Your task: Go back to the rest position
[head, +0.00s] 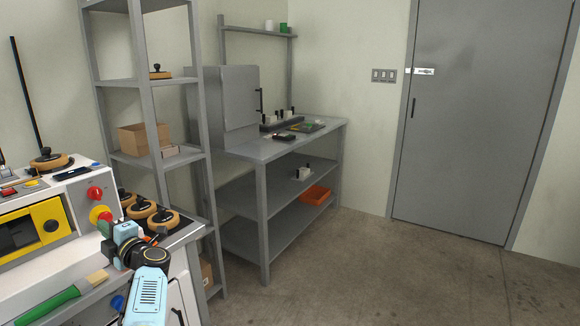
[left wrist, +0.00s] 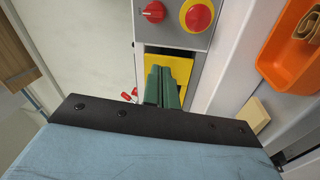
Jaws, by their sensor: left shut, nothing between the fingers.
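My left gripper (left wrist: 162,86) shows in the left wrist view as two green fingers pressed together, with nothing between them. In the head view, my left gripper (head: 105,228) is at the lower left, in front of the white machine (head: 75,190), with its fingers mostly hidden. The wrist view shows the fingertips over the machine's yellow-framed opening (left wrist: 186,57); I cannot tell whether they touch it. My right gripper is in neither view.
A green-handled brush (head: 50,304) lies on the machine's front ledge. Several round wood-and-black tools (head: 163,218) stand beside my left arm. A grey shelf rack (head: 150,105) and a grey workbench (head: 270,148) stand behind. The floor (head: 400,275) at right is clear.

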